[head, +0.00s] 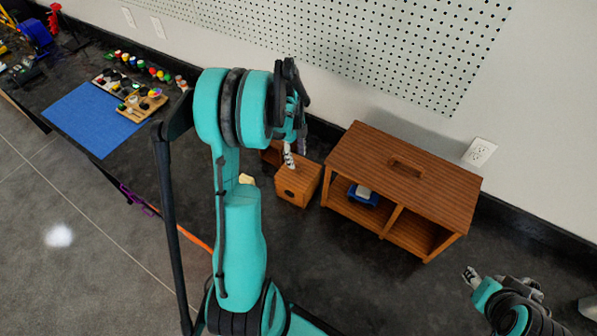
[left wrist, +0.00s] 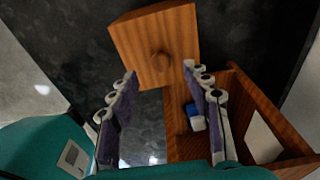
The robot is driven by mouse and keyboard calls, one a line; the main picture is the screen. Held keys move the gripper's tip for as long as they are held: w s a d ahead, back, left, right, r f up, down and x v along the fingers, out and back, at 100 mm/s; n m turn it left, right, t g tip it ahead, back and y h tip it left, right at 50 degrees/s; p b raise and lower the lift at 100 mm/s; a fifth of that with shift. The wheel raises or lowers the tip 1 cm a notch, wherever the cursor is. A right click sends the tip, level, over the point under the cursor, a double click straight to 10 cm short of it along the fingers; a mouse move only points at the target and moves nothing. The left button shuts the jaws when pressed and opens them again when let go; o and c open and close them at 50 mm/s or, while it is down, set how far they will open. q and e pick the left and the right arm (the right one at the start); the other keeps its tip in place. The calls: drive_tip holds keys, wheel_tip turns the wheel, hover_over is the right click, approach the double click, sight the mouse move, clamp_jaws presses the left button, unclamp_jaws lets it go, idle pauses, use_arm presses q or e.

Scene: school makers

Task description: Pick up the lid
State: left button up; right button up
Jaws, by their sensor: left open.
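A small wooden box-like piece (head: 297,185) with a round knob on one face stands on the dark worktop, left of a larger wooden organizer. It also shows in the left wrist view (left wrist: 175,38), its knob beyond the fingertips. I cannot tell whether this knobbed piece is the lid or a drawer; no other lid is clear. My left gripper (head: 289,157) is above and behind it in the head view. In the left wrist view its fingers (left wrist: 160,85) are apart, with nothing between them. My right gripper (head: 470,276) is at the lower right, only partly seen.
The wooden organizer (head: 400,165) has a slot on top and open compartments, one with a blue item (head: 361,197). A blue mat (head: 90,118) and paints lie far left. A pegboard wall stands behind. Dark worktop is clear in front of the organizer.

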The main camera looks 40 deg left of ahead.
sight(298, 166)
use_arm(q)
drive_tip(key=f, duration=0.4)
drive_tip(key=shift+w+d+f+b, duration=0.1)
drive_tip(key=shift+d+f+b, duration=0.2)
drive_tip(key=shift+f, duration=0.05)
drive_tip(key=shift+r, duration=0.1)
drive_tip(key=shift+c, duration=0.4)
clamp_jaws()
